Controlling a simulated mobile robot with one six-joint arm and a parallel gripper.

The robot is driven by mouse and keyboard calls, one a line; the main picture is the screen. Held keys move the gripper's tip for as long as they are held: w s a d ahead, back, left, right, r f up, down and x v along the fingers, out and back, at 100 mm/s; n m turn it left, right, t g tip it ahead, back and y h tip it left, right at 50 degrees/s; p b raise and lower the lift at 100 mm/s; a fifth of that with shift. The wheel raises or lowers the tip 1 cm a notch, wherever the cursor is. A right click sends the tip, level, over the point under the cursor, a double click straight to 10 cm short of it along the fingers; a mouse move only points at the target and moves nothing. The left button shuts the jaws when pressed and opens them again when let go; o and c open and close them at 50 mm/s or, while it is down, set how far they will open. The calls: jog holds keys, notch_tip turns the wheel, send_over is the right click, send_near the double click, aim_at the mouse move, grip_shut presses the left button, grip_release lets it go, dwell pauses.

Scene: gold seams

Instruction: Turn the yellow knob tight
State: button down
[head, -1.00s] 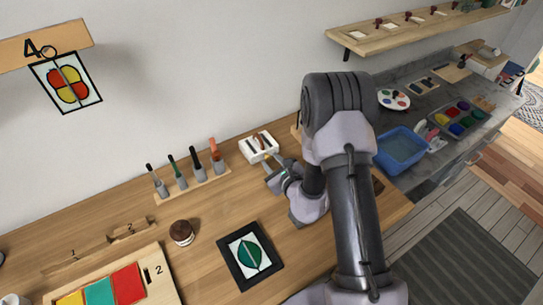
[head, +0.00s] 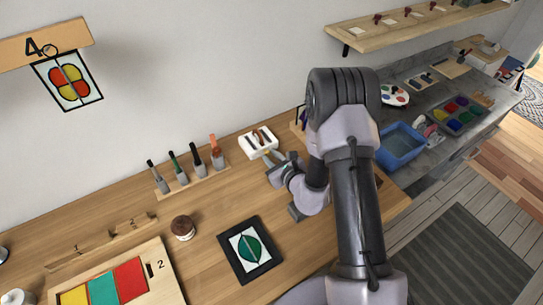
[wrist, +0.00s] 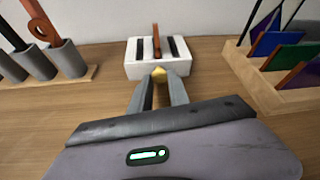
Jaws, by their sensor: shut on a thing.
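The yellow knob (wrist: 159,73) shows as a small yellow tip between the fingertips of my gripper (wrist: 159,79) in the wrist view. The fingers are closed on it and cover its sides. It sits just in front of a white block (wrist: 134,66) with dark slots and a brown upright piece in the middle. I cannot tell whether the knob touches the block. In the head view my gripper (head: 270,161) reaches the front of the white block (head: 247,144) near the wall, and the knob is too small to make out.
A wooden rack of grey cups with tools (head: 193,182) stands left of the block. A wooden rack with coloured glass pieces (wrist: 270,92) stands to the right. Bare table lies between.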

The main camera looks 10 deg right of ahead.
jog(key=shift+d+r+m+y+p, duration=0.1)
jog(key=shift+d+m+y+p, duration=0.05)
jog(key=shift+m+y+p, duration=0.75)
jog(key=shift+w+d+m+g+y, duration=0.1)
jog(key=shift+m+g+y, duration=0.35)
jog(key=shift+m, duration=0.65)
jog(key=c, duration=1.5)
grip_release()
jog(key=p+v, duration=0.3)
jog(key=v, duration=1.3)
jog(key=shift+s+d+p, duration=0.2)
jog(key=shift+d+p, duration=0.1)
jog(key=shift+p, duration=0.05)
jog(key=shift+s+d, duration=0.1)
jog(key=shift+s, duration=0.3)
